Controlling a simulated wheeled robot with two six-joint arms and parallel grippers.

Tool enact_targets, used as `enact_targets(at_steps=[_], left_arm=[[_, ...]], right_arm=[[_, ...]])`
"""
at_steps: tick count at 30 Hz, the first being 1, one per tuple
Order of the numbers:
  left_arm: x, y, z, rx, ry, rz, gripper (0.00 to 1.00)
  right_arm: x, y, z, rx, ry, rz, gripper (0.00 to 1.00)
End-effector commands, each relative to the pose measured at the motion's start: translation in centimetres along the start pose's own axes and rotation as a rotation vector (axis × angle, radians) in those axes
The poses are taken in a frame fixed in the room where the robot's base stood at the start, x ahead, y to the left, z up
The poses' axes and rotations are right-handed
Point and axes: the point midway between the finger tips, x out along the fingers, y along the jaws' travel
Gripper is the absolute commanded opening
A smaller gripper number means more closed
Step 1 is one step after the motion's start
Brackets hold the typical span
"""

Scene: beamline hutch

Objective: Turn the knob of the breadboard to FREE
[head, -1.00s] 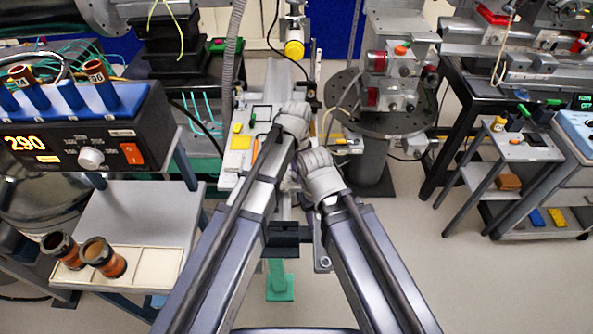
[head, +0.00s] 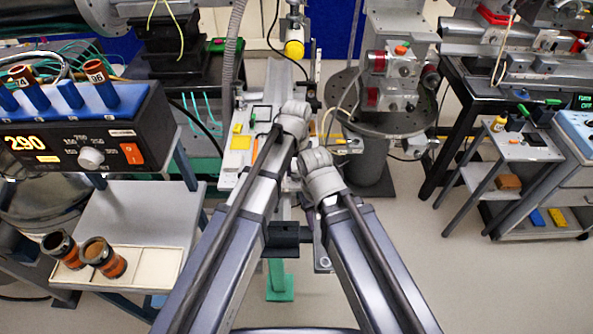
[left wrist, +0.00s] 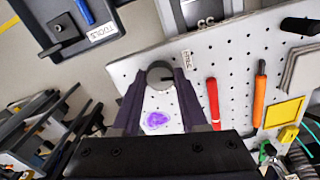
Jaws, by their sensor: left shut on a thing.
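The breadboard (left wrist: 228,65) is a pale perforated plate. It fills much of the left wrist view, and part of it shows beyond my arms in the head view (head: 234,160). Its knob (left wrist: 160,71) is round and grey with a dark pointer mark. My left gripper (left wrist: 162,78) is shut on the knob, with one dark finger on each side. A small label (left wrist: 187,59) sits right of the knob; its text is too small to read surely. In the head view my arms hide the knob and the left fingertips. My right gripper does not show.
A red tool (left wrist: 213,103), an orange-handled tool (left wrist: 259,92) and a yellow square (left wrist: 284,112) lie on the breadboard right of the gripper. A purple patch (left wrist: 156,120) shows between the fingers. A controller box (head: 90,140) stands left; a cart (head: 525,150) stands right.

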Motion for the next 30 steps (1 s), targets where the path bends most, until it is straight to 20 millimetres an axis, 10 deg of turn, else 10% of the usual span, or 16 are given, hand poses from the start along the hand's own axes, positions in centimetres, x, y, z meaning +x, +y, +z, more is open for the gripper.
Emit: enact_targets(at_steps=[30], left_arm=[[0.01,0.0,0.01,-0.262,0.0,0.0,0.0]], right_arm=[[0.01,0.0,0.0,0.0,0.0,0.0,0.5]])
